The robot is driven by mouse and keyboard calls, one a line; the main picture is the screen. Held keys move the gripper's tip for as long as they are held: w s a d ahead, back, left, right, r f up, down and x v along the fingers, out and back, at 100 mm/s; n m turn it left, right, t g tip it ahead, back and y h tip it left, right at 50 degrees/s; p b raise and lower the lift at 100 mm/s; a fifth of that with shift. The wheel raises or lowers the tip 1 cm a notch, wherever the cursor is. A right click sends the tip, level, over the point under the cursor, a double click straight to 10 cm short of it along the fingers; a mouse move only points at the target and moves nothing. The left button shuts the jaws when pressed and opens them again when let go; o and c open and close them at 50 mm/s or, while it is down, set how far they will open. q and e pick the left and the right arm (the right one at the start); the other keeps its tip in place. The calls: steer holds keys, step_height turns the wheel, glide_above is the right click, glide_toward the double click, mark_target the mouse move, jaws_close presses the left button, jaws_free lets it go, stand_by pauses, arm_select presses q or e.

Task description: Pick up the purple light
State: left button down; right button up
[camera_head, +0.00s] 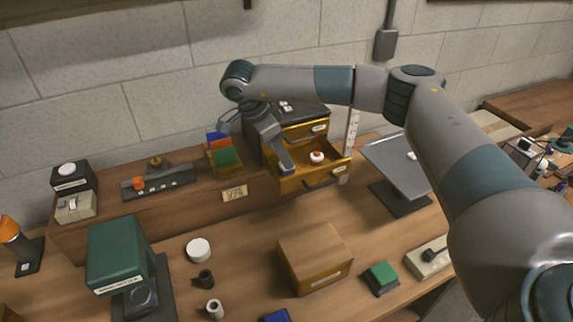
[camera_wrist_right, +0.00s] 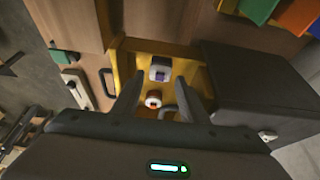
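The purple light (camera_wrist_right: 160,69), a small white piece with a purple part, lies in the open yellow drawer (camera_wrist_right: 125,62). In the head view the purple light (camera_head: 288,171) shows just below my right gripper (camera_head: 286,160), partly covered by it. A second light (camera_head: 316,157), white with a red-orange part, lies beside it in the drawer; it also shows in the right wrist view (camera_wrist_right: 153,99). In the right wrist view my right gripper (camera_wrist_right: 157,82) is open, with its fingers apart above the drawer and nothing held. My left gripper is out of view.
The dark drawer cabinet (camera_wrist_right: 258,85) stands close beside the gripper. A bin with blue, orange and green cards (camera_head: 224,157) is to the left. A grey tilted plate (camera_head: 396,162) stands right of the drawer. A wooden box (camera_head: 315,257) sits in front.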

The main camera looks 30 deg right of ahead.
steer(key=shift+x, duration=1.1)
steer(key=c, duration=0.8)
steer(key=shift+r, duration=0.15)
